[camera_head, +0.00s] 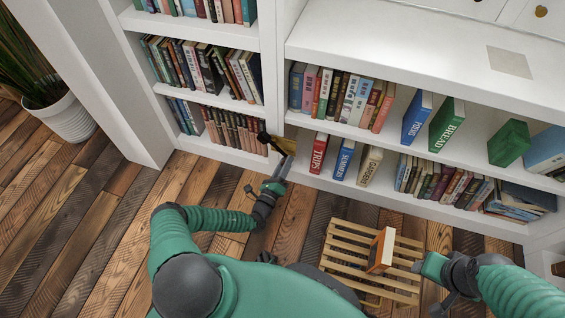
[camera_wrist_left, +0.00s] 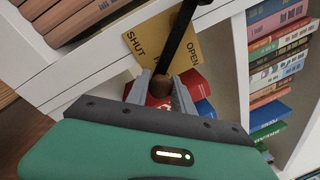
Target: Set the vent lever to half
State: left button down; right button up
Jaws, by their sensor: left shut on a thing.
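The vent lever (camera_wrist_left: 178,40) is a black bar with a brown knob (camera_wrist_left: 161,84) at its end. It crosses a yellow plate (camera_wrist_left: 148,38) marked SHUT on the left and OPEN on the right in the left wrist view. The knob end lies between the two words; a marking between them is mostly hidden by the lever. My left gripper (camera_wrist_left: 163,88) is shut on the knob. In the head view the left gripper (camera_head: 284,167) is at the plate (camera_head: 285,146) on the shelf upright. My right gripper (camera_head: 418,267) is near a slatted stand, its jaw opening unclear.
White bookshelves with books (camera_head: 345,95) surround the plate. A slatted wooden stand (camera_head: 345,262) holds an orange and white book (camera_head: 381,250) beside the right gripper. A potted plant (camera_head: 65,118) stands far left. The plank floor (camera_head: 125,215) at left is clear.

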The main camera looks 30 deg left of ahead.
pick_arm(q)
jog(key=shift+d+n, duration=0.15)
jog(key=shift+n, duration=0.15)
jog(key=c, duration=1.1)
grip_release()
jog(key=shift+r, duration=0.1)
jog(key=shift+s+r+p, duration=0.1)
jog(key=shift+s+p, duration=0.25)
jog(key=shift+p, duration=0.05)
jog(key=s+p, duration=0.1)
jog(key=s, duration=0.4)
jog(key=s+d+f+p, duration=0.1)
jog(key=s+p, duration=0.1)
jog(key=s, duration=0.3)
jog(key=s+d+f+p, duration=0.1)
jog(key=s+p, duration=0.1)
jog(key=s, duration=0.4)
